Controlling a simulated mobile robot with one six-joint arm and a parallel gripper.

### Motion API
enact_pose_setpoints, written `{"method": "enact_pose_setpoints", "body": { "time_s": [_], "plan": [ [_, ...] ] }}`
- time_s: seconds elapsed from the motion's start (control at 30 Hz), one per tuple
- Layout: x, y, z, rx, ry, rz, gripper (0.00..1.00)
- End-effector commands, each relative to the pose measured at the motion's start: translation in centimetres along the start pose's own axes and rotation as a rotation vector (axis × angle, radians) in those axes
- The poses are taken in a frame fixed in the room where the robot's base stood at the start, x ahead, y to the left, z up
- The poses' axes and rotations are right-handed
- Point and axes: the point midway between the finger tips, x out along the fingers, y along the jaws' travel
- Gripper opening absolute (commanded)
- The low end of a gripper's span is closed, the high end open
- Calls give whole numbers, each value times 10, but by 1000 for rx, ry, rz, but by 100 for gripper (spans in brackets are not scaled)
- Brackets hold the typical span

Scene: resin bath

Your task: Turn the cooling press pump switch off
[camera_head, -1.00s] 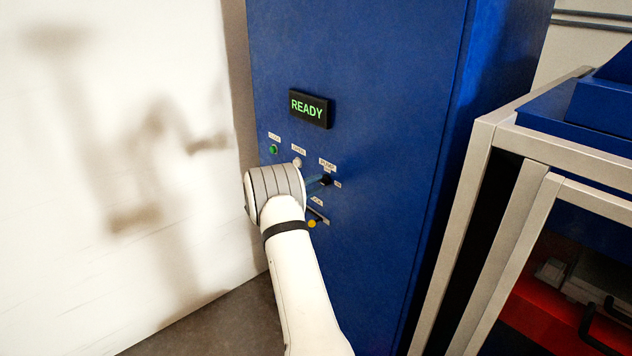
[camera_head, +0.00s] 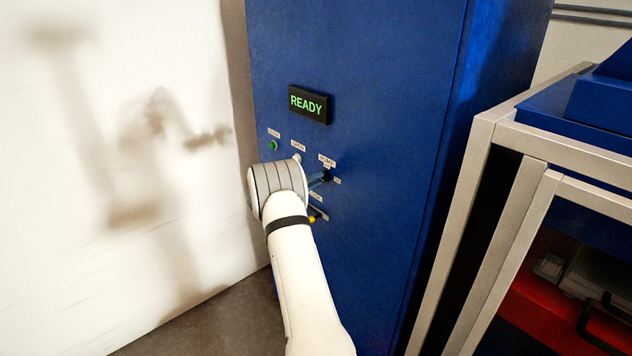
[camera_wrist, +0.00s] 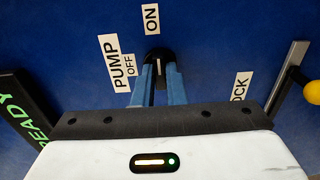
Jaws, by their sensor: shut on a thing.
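The pump switch is a black rotary knob (camera_wrist: 159,55) on the blue cabinet face, between the labels PUMP/OFF and ON in the wrist view. It also shows as a small dark knob (camera_head: 327,177) in the head view, partly behind my arm. My gripper (camera_wrist: 163,72) has its two blue fingers on either side of the knob and is shut on it. In the head view the blue fingertips (camera_head: 318,181) reach the panel at the knob. The fingers hide part of the knob, and I cannot tell clearly which label it points to.
A lit READY display (camera_head: 310,104) sits above the switches. A green button (camera_head: 273,145) and a pale button (camera_head: 297,158) are to the left. A yellow-ended lever (camera_wrist: 309,86) by a LOCK label is close by. A metal-framed machine (camera_head: 511,137) stands at right.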

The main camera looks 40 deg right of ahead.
Motion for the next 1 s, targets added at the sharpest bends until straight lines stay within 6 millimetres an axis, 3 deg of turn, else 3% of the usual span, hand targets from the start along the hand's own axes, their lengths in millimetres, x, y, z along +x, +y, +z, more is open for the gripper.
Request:
{"method": "enact_pose_setpoints", "body": {
  "time_s": [0.43,1.0],
  "plan": [
    [0,-6,0,-132,2,-1,0],
    [0,-5,-1,-651,3,-2,0]
  ]
}}
